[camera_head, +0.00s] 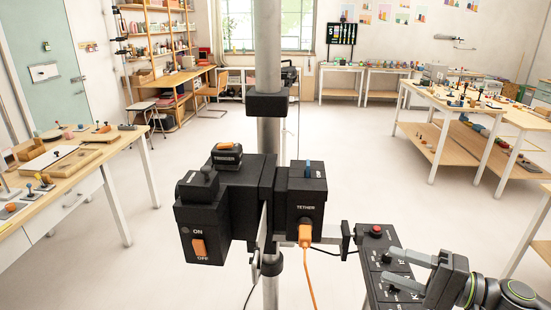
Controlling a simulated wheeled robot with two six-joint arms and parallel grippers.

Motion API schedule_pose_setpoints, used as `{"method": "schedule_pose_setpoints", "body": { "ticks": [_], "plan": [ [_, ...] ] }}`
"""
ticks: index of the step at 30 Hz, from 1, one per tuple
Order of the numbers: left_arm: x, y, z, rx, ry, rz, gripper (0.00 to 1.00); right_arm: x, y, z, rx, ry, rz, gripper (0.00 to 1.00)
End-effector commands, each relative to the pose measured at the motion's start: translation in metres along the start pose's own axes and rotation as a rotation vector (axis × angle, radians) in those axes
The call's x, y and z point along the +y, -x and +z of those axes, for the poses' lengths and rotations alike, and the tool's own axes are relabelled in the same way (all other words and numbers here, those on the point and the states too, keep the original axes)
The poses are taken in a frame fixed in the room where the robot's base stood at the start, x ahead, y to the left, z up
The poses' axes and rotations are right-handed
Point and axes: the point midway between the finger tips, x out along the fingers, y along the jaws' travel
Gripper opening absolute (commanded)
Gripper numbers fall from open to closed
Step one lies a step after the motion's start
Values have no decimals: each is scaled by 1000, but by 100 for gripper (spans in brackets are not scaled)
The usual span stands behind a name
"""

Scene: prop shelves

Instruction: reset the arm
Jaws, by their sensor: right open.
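My right gripper (387,265) comes in from the lower right. Its two light grey fingers are spread apart with nothing seen held between them. The fingertips are over a black control panel (372,262) with a red button (376,230) and small dark knobs. I cannot tell whether the fingers touch the panel or a knob. My left gripper is not in view.
A grey pole (269,140) stands in the middle and carries black boxes (228,205) with an orange on/off switch (199,247). An orange cable (306,240) hangs from the tether box. Cluttered tables stand left (60,195) and right (468,105). Open floor lies between.

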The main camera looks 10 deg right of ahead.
Motion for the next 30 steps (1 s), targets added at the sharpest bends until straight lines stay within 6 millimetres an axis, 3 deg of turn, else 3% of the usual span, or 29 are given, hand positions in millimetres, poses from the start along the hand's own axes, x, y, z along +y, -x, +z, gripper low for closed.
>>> {"method": "schedule_pose_setpoints", "body": {
  "ticks": [5,12,18,24,30],
  "plan": [
    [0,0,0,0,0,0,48,17,-2,26,-64,83,20,52],
    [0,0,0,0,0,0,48,70,-5,90,-218,328,121,52],
    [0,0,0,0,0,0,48,117,-3,130,-314,529,257,52],
    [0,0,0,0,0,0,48,163,3,153,-367,698,443,52],
    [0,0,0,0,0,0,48,201,17,160,-377,821,680,52]
  ]
}}
